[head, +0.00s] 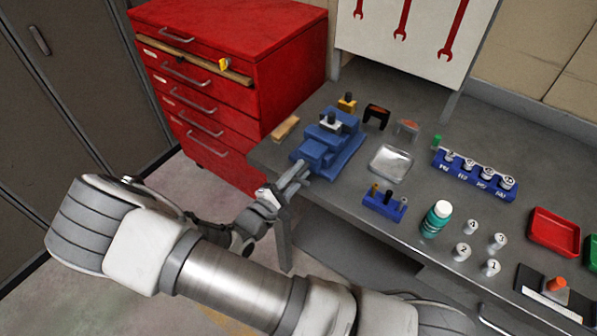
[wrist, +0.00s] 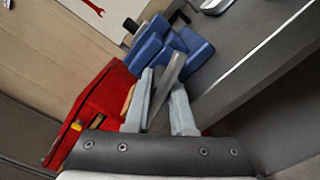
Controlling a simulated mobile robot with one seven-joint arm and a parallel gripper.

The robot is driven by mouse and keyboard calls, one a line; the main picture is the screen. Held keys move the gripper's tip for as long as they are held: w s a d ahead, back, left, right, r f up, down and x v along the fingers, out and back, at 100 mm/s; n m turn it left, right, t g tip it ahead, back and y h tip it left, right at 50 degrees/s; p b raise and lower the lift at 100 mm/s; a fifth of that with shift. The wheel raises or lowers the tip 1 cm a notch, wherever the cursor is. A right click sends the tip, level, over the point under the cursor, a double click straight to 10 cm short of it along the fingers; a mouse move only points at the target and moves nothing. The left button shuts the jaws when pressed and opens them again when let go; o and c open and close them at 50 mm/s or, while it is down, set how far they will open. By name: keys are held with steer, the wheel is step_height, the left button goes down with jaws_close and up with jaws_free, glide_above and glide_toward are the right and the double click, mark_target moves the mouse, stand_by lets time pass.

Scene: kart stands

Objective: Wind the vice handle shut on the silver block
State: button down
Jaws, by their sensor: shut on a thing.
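The blue vice (head: 318,150) stands at the left end of the grey bench. It also shows beyond my fingers in the wrist view (wrist: 165,45). The silver block (head: 330,123), with a black knob on top, sits at the vice's jaws; I cannot tell whether the jaws touch it. My gripper (head: 292,181) is at the vice's near end, by the bench edge. In the wrist view my gripper (wrist: 160,104) is shut on the grey bar of the vice handle (wrist: 170,75), which slants between the two fingers. The handle is mostly hidden by my fingers in the head view.
A wooden block (head: 285,128) lies left of the vice. A silver tray (head: 391,162), a small blue holder (head: 385,204) and a green bottle (head: 436,219) stand to the right.

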steer(key=n+p, duration=0.1)
steer(key=n, duration=0.3)
steer(key=shift+n+p, duration=0.3)
steer(key=shift+n, duration=0.1)
steer(key=n+p, duration=0.1)
steer(key=n, duration=0.3)
steer(key=shift+n, duration=0.3)
steer(key=n+p, duration=0.1)
steer(key=n, duration=0.4)
steer(key=shift+f+n+p, duration=0.1)
steer(key=shift+n+p, duration=0.55)
steer(key=shift+n, duration=1.75)
steer(key=c, duration=0.8)
jaws_free()
steer(key=shift+o, duration=0.2)
steer(key=shift+s, duration=0.1)
